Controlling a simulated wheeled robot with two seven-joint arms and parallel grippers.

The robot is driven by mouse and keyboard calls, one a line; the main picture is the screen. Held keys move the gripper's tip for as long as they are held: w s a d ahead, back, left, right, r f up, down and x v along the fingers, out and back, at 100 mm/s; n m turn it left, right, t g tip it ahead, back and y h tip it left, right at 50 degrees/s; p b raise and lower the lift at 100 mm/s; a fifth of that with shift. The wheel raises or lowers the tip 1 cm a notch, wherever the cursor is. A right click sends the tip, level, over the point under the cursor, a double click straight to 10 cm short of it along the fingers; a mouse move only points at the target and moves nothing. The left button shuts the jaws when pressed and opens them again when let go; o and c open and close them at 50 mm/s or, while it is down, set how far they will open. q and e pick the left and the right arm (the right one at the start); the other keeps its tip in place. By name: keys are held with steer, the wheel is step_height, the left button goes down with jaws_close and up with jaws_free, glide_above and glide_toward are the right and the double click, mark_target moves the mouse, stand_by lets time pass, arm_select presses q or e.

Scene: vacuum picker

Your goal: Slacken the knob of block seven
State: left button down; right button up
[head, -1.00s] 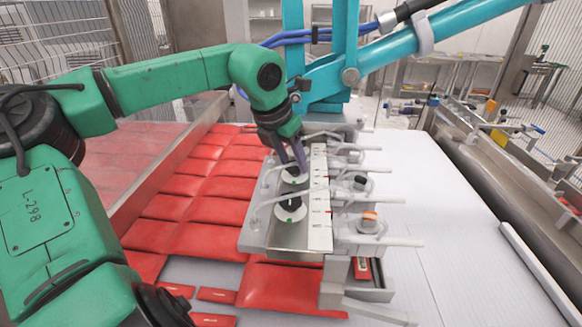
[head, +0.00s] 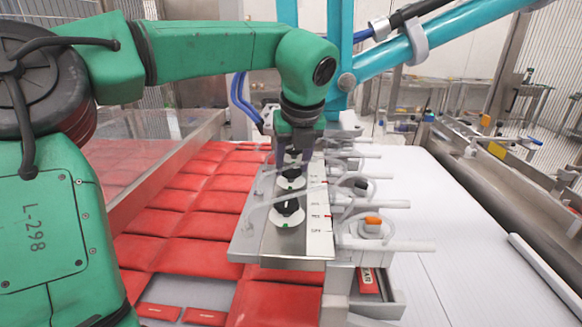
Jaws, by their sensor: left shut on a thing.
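The vacuum picker head (head: 245,250) is a grey metal plate with a row of black knobs on white dials. The nearest knob (head: 291,210) and the one behind it (head: 290,184) are uncovered. My left gripper (head: 294,150) points down over the far part of the row. It is shut on a knob there, mostly hidden by the fingers. A white label strip (head: 318,215) with small marks runs along the right of the dials. I cannot read which block is seven. My right gripper is out of view.
Red packs (head: 180,223) lie in rows left of and below the head. Clear hoses and fittings, one with an orange cap (head: 373,221), stick out on its right. A teal frame (head: 420,62) stands behind.

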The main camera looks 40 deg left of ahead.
arm_select(q)
steer(key=shift+w+n+g, duration=0.1)
steer(key=shift+n+g, duration=0.3)
steer(key=shift+n, duration=0.7)
steer(key=shift+c, duration=1.5)
jaws_free()
steer(key=shift+d, duration=0.1)
steer(key=p+v, duration=0.3)
steer(key=v, duration=1.1)
steer(key=shift+d+r, duration=0.2)
steer(key=shift+d, duration=0.1)
